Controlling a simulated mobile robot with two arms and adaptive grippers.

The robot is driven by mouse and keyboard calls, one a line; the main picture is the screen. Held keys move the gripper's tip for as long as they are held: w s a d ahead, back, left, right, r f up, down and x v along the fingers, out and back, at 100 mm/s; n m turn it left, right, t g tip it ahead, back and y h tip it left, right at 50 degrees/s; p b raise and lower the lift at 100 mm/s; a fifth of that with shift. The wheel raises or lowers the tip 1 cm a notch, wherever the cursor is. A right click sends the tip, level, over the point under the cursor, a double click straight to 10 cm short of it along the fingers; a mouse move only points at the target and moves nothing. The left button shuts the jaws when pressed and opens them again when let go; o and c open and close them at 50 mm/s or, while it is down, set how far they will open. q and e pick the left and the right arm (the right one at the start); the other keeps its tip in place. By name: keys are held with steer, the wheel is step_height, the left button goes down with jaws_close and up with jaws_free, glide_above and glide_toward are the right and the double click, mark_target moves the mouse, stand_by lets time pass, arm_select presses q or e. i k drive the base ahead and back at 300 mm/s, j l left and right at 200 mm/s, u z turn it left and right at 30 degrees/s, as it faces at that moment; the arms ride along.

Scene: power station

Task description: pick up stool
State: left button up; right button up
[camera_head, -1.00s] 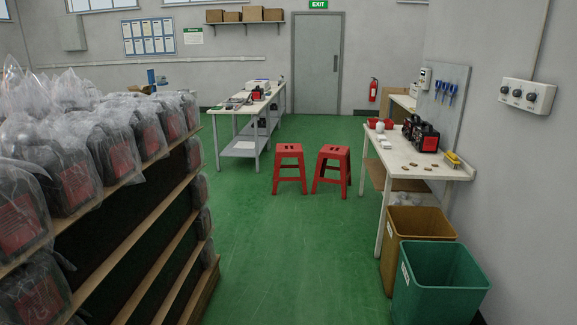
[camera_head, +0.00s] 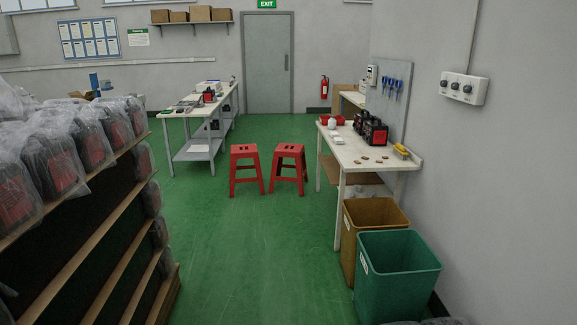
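Two red stools stand upright side by side on the green floor ahead, a little apart. The left stool (camera_head: 245,168) is near the end of the long white table, and the right stool (camera_head: 289,167) is nearer the white workbench. Each has a square top with small holes in it. Nothing is on either stool. Neither of my grippers shows in the head view.
A shelf rack (camera_head: 85,235) of bagged dark units fills the left. A white workbench (camera_head: 350,152), a brown bin (camera_head: 372,225) and a green bin (camera_head: 397,275) line the right. A long white table (camera_head: 200,112) stands behind left. Green floor (camera_head: 245,250) is clear up to the stools.

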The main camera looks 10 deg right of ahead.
mark_target(245, 168)
steer(key=i+z, duration=0.1)
steer(key=i, duration=5.8)
